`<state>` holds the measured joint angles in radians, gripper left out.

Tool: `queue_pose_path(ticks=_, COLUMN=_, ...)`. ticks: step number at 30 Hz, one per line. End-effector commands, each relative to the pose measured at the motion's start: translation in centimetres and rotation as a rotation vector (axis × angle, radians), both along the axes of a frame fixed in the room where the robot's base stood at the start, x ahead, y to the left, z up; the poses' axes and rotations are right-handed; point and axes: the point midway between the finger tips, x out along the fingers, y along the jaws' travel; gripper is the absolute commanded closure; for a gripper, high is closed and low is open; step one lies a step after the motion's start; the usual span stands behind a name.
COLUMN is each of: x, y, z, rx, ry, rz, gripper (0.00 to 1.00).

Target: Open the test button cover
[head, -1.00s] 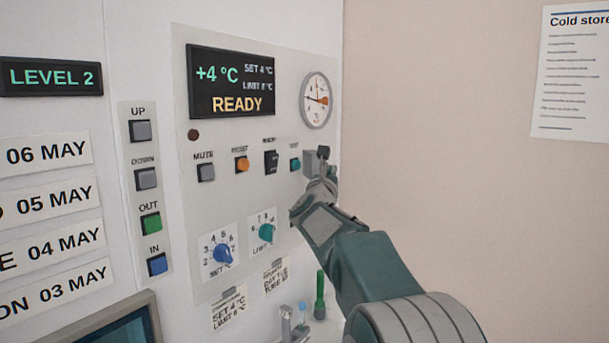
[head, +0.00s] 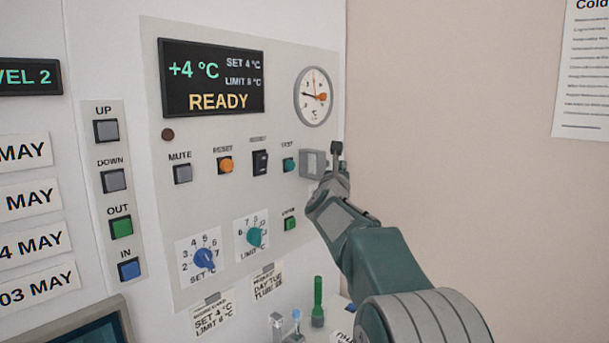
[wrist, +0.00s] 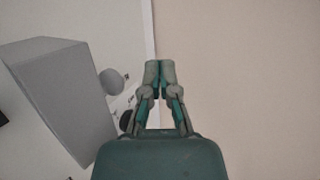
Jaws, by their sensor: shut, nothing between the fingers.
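The teal button (head: 288,165) under the TEST label sits on the control panel (head: 225,140), with its face showing. Just right of it, a grey box-like piece (head: 313,163), which looks like the cover, stands out from the panel. A large grey block (wrist: 60,95), probably the same piece, fills the left of the wrist view. My gripper (head: 337,155) is at the right side of this piece, fingers pointing up. The fingertips (wrist: 160,66) are together and empty. Whether they touch the piece cannot be told.
A dial gauge (head: 313,96) is above my gripper. A green button (head: 290,223) and two knobs, blue (head: 205,258) and teal (head: 255,237), are lower on the panel. Free space lies right, before the beige wall (head: 450,150).

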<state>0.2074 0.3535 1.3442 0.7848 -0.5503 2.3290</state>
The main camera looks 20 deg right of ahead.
Motion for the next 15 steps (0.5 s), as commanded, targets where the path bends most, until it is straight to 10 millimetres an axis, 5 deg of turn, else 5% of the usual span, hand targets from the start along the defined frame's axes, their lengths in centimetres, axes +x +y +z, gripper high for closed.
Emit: queue_pose_path(ticks=15, x=0.13, y=0.15, z=-0.01, rx=-0.001, ry=0.0, rz=0.015, gripper=1.0)
